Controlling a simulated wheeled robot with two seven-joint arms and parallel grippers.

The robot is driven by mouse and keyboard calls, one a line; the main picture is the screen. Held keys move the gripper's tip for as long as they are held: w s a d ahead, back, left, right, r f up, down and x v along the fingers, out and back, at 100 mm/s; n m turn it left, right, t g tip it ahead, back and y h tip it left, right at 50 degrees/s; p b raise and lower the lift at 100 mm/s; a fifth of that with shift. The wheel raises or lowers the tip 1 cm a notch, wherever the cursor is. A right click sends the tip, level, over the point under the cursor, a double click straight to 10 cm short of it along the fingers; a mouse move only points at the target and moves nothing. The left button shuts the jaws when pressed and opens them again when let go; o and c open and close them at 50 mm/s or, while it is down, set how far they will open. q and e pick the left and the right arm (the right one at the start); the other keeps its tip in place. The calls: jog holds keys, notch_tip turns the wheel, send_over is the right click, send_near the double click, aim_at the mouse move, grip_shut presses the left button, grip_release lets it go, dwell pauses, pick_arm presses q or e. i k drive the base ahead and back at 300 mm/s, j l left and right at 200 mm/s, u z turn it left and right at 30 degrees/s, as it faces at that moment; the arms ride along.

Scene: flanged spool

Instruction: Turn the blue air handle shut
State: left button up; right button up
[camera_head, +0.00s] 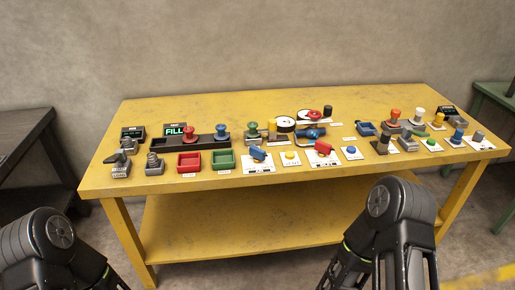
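A blue handle (257,153) sits tilted on a white marked plate (258,166) near the front edge of the yellow table. A similar red handle (323,147) sits on a white plate to its right. A blue valve-like part (310,134) lies behind them, close to a red knob or wheel (313,114). The labels are too small to read, so I cannot tell which blue part is marked air. My two arms show at the bottom left and bottom right, in front of the table. Neither gripper's fingertips show, and nothing of mine touches the parts.
The yellow table (150,112) carries several fixtures: a green FILL display (175,130), red tray (189,162), green tray (223,159), yellow button (290,156) and blue button (351,151). A dark table (25,130) stands left, a green one (490,95) right. The table's back strip is clear.

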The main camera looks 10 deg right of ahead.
aim_at(258, 153)
jog(key=i+l+z, duration=0.2)
jog(key=l, duration=0.2)
jog(key=i+l+z, duration=0.2)
jog(key=l, duration=0.15)
jog(key=i+l+z, duration=0.2)
jog(key=i+l, duration=0.05)
jog(key=l, duration=0.1)
